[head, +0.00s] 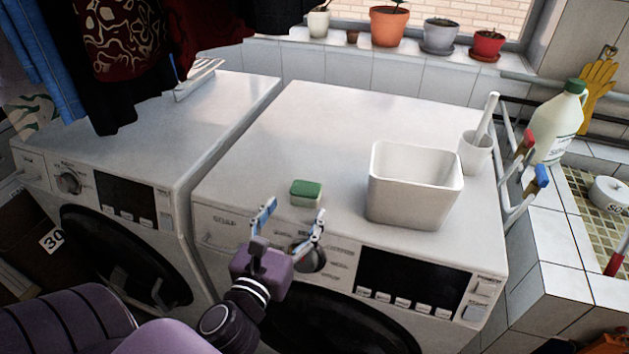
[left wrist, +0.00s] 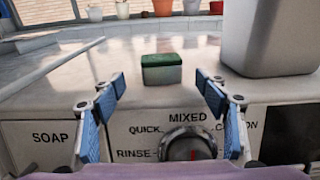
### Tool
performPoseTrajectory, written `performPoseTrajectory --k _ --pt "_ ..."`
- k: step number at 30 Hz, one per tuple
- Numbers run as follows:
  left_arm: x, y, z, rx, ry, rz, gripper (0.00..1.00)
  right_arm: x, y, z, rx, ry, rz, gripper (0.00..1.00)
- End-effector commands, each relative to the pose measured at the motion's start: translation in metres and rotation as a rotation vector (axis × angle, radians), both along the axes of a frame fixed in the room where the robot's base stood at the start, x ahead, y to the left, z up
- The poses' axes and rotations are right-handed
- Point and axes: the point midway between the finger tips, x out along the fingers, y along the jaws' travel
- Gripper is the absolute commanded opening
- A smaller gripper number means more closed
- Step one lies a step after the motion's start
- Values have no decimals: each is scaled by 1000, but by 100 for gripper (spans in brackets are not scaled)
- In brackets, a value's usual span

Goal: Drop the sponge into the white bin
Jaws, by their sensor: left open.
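The sponge (head: 306,193), green on top and pale below, lies flat on the right washing machine near its front edge. It also shows in the left wrist view (left wrist: 161,69), centred beyond the fingertips. The white bin (head: 414,186) stands upright on the same machine, to the right of the sponge. Its near side shows in the left wrist view (left wrist: 269,40); its visible inside looks empty. My left gripper (head: 292,215) is open and empty in front of the machine's top edge, its fingers pointing at the sponge without touching it. My right gripper is not in view.
The right washing machine (head: 330,122) has free room behind the sponge. A rack with red and blue tips (head: 515,175) is at the right edge. Clothes (head: 120,50) hang over the left machine (head: 200,120).

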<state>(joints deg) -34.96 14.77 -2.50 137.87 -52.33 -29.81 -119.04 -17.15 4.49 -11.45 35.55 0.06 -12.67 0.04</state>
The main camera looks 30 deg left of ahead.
Motion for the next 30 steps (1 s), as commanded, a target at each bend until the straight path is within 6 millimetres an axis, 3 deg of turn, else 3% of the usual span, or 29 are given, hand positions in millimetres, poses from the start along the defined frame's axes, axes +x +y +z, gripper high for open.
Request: performPoseTrajectory --k 11,21,30 --pt "29 8 0 -2 0 0 68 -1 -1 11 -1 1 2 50" --pt "69 20 -1 -2 0 -1 68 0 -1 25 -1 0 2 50" --pt "74 21 -3 -3 1 -1 68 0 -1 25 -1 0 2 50"
